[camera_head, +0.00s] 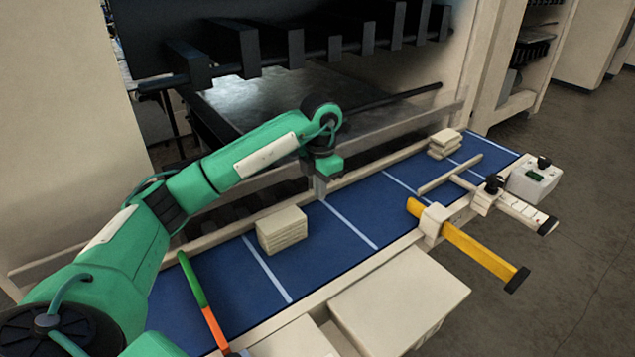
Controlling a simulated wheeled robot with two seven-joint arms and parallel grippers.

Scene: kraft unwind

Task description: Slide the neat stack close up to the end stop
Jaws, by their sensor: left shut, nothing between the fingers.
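A neat stack (282,231) of flat cream pieces stands on the blue bed (345,262), left of its middle. A second, less even stack (444,144) of similar pieces stands at the far right end. A beige crossbar (450,174) reaches over the bed at the right and looks like a stop. A yellow bar (470,250) with a black tip sits in a beige bracket nearby. I cannot tell for certain which one is the end stop. My left gripper (320,193) points down, shut and empty, over the back side of the bed, right of the neat stack and apart from it.
White lines divide the bed. A raised beige rail (385,160) runs along its back. A green and orange stick (203,300) lies across the left part. A white box (535,181) stands at the right end. The bed between the neat stack and the crossbar is clear.

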